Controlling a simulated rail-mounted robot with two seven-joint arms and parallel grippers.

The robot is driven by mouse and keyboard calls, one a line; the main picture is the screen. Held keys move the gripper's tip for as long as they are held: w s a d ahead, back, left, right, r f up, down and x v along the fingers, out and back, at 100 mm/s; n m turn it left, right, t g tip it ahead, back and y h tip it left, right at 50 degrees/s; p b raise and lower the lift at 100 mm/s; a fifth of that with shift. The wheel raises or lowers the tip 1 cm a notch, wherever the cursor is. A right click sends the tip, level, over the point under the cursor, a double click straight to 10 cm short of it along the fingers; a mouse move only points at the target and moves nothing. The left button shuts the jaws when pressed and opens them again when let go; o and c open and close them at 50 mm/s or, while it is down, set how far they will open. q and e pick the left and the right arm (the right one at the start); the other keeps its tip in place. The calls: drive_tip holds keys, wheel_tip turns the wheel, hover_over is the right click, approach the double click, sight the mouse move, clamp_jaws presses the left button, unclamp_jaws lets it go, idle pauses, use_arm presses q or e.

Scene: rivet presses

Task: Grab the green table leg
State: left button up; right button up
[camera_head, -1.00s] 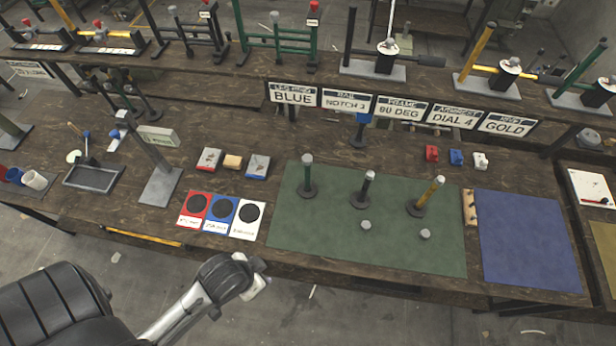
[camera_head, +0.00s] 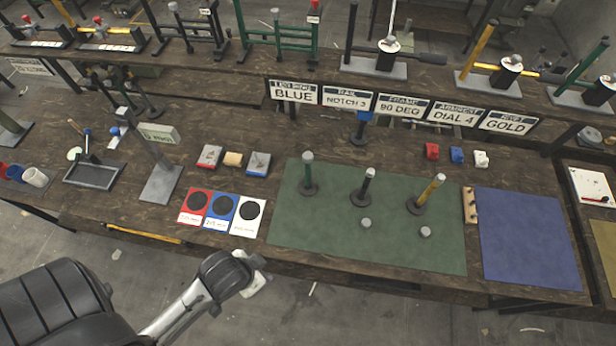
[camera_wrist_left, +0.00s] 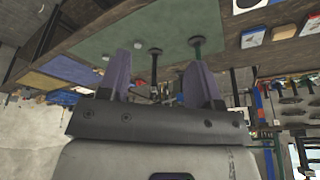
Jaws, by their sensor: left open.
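The green table leg (camera_head: 308,172) stands upright on a dark round foot at the left of the green mat (camera_head: 320,240). It also shows upside down in the left wrist view (camera_wrist_left: 196,48). A black leg (camera_head: 366,188) and a yellow leg (camera_head: 429,194) stand to its right on the same mat. My left gripper (camera_head: 256,274) is in front of the bench's near edge, below and left of the green leg and apart from it. In the left wrist view its two fingers (camera_wrist_left: 159,78) are spread with nothing held between them. My right gripper is not in view.
Red, blue and white cards (camera_head: 221,212) with black discs lie left of the mat. A grey post (camera_head: 161,170) stands further left. Two small grey caps (camera_head: 365,223) sit near the mat's front. A blue mat (camera_head: 528,240) lies at the right. A sign row (camera_head: 400,108) stands behind.

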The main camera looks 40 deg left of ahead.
use_arm(q)
drive_tip(key=w+a+f+n+t+b, duration=0.1)
drive_tip(key=w+a+f+t+b, duration=0.2)
drive_tip(key=w+f+b, duration=0.5)
drive_tip(key=n+t+y+b, duration=0.2)
drive_tip(key=t+b, duration=0.9)
drive_tip(key=b, duration=0.9)
approach(306, 176)
drive_tip(key=w, duration=0.8)
drive_tip(key=shift+a+f, duration=0.1)
drive_tip(key=shift+a, duration=0.25)
drive_tip(key=shift+w+a+f+b, duration=0.1)
drive_tip(key=shift+w+b, duration=0.1)
drive_tip(key=shift+w, duration=0.65)
drive_tip(key=shift+w+a+r+b, duration=0.15)
drive_tip(key=shift+w+b, duration=0.1)
drive_tip(key=shift+w, duration=0.6)
drive_tip(key=shift+w+a+f+b, duration=0.1)
drive_tip(key=shift+w+f+b, duration=0.1)
drive_tip(key=shift+w, duration=0.6)
drive_tip(key=shift+c, duration=0.3)
clamp_jaws()
